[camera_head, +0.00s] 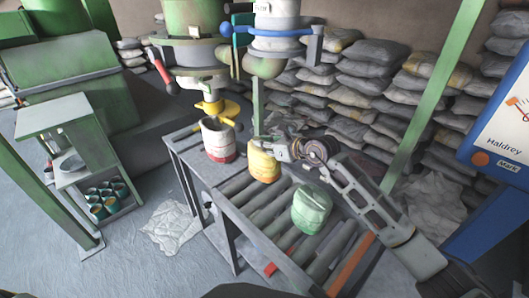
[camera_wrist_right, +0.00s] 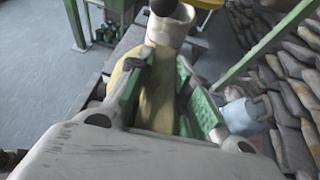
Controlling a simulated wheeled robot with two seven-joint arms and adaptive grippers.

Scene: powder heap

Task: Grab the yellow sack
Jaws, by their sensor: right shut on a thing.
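The yellow sack (camera_head: 262,164) stands on the roller conveyor (camera_head: 240,189), between a white and red sack and a green sack. My right gripper (camera_head: 268,146) is at the top of the yellow sack and shut on it. In the right wrist view the yellow sack (camera_wrist_right: 157,95) lies between the green finger pads of my right gripper (camera_wrist_right: 158,85). The gripper hides part of the sack there. My left gripper is not in view.
Filling machines (camera_head: 196,50) hang above the conveyor's far end. Grey sacks (camera_head: 372,75) are piled along the back wall.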

